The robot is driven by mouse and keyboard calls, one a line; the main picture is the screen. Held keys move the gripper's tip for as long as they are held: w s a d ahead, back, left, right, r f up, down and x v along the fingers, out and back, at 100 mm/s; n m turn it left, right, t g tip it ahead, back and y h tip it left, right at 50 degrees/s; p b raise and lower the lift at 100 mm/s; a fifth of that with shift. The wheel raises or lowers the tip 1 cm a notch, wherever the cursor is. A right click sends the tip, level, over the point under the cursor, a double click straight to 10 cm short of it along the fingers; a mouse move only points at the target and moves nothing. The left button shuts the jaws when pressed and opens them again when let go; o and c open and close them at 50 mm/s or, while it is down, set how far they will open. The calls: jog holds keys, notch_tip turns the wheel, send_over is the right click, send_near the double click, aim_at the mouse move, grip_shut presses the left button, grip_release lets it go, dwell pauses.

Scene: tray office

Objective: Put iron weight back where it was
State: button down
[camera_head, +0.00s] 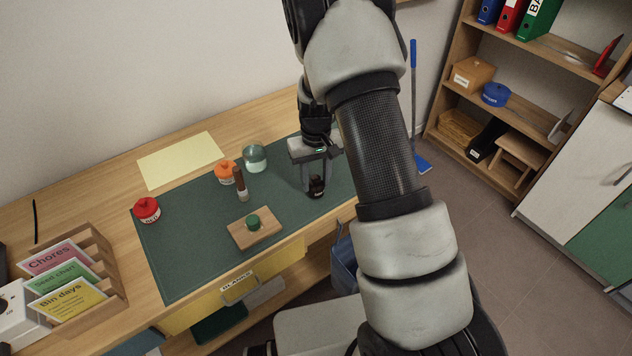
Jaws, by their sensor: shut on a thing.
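My gripper (316,180) reaches down over the right part of the green mat (195,255). It is shut on a small dark thing (317,190), which looks like the iron weight. The fingers hide part of it. I cannot tell whether its underside touches the mat. No other iron weight shows, and no mark of its former place can be made out.
On the mat are a wooden board (268,236) with a green piece (253,222), a brown-handled tool (240,184), an orange pot (225,172), a glass (255,159) and a red pot (147,210). A card rack (118,291) stands left. The mat's front left is clear.

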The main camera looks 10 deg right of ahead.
jog(key=shift+f, duration=0.4)
jog(key=shift+f, duration=0.2)
jog(key=c, duration=1.2)
grip_release()
